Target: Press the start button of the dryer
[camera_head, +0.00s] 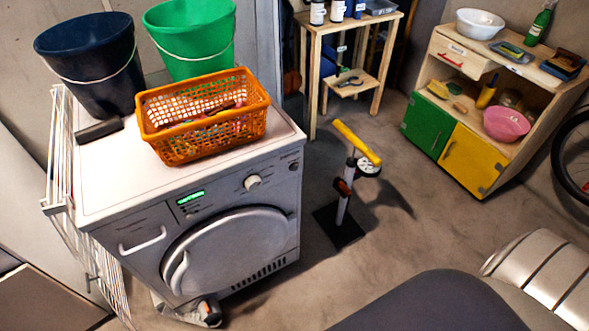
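The dryer (287,225) is a white-topped, grey-fronted machine at the left, with its round door (235,245) shut. Its front panel has a lit green display (190,197), a white dial (253,182) and a small round control (294,166) near the right edge. Small marks show just under the display. I cannot tell which control is the start button. A drawer handle (142,240) is at the panel's left. Neither of my grippers can be made out in the head view.
An orange basket (205,140), dark blue bucket (95,65) and green bucket (190,40) stand on the dryer. A white drying rack (62,170) leans at its left. A yellow-handled stand (345,195) is on the floor to its right. A cabinet (440,50) stands further right.

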